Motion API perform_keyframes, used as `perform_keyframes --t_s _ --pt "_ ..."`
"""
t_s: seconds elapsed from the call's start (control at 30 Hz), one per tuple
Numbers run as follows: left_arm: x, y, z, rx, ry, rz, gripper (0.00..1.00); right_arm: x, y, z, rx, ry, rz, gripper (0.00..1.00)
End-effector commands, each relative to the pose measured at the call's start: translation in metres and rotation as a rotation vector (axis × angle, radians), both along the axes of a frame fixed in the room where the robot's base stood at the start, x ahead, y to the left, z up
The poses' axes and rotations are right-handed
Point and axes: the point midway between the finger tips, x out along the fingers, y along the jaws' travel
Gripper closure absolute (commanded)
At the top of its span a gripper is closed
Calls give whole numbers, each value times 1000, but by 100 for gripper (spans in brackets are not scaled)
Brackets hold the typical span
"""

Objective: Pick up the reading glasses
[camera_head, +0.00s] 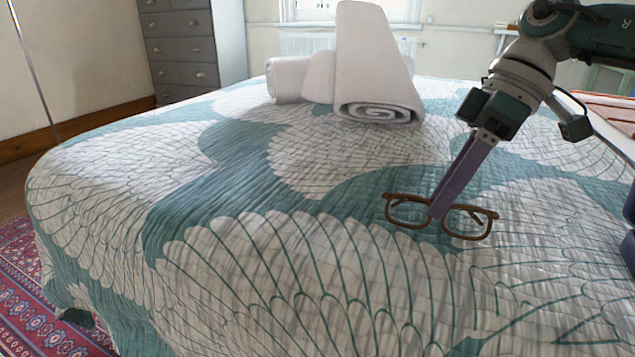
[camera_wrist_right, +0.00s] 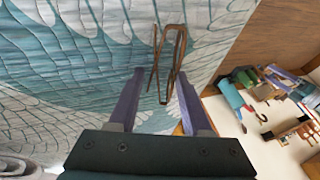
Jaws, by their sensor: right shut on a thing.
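The reading glasses (camera_head: 487,213) have a brown frame and show over the patterned bedspread in the head view. My right gripper (camera_head: 436,212) comes down from the upper right, with its purple fingers at the middle of the glasses, by the bridge. It is shut on them. In the right wrist view the glasses (camera_wrist_right: 178,45) show edge-on, between and beyond the two fingertips (camera_wrist_right: 160,74). I cannot tell whether the glasses touch the bedspread. My left gripper is not in view.
The bed (camera_head: 230,290) has a teal and white quilted cover and is mostly clear around the glasses. White rolled towels (camera_head: 375,65) lie at its far side. A grey chest of drawers (camera_head: 183,48) stands behind left. A red patterned rug (camera_head: 35,285) lies at the lower left.

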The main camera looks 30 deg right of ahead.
Motion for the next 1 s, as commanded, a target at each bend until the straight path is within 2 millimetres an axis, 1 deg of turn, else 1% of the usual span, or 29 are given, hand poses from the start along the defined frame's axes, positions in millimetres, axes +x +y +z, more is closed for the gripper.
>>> perform_keyframes --t_s 0.03,0.13,0.17,0.67,0.77,0.87,0.97,1.0 --pt "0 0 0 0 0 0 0 0 0 0 0 0 0 86" --pt "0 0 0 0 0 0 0 0 0 0 0 0 0 98" --pt "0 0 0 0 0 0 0 0 0 0 0 0 0 100" --pt "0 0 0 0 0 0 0 0 0 1 0 0 0 100" --pt "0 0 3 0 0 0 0 0 0 6 -1 -1 0 100" --pt "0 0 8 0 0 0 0 0 -1 16 -2 -2 0 100" --pt "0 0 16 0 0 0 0 0 -1 32 -2 -3 -1 100" --pt "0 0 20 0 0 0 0 1 -1 40 0 -3 0 100"
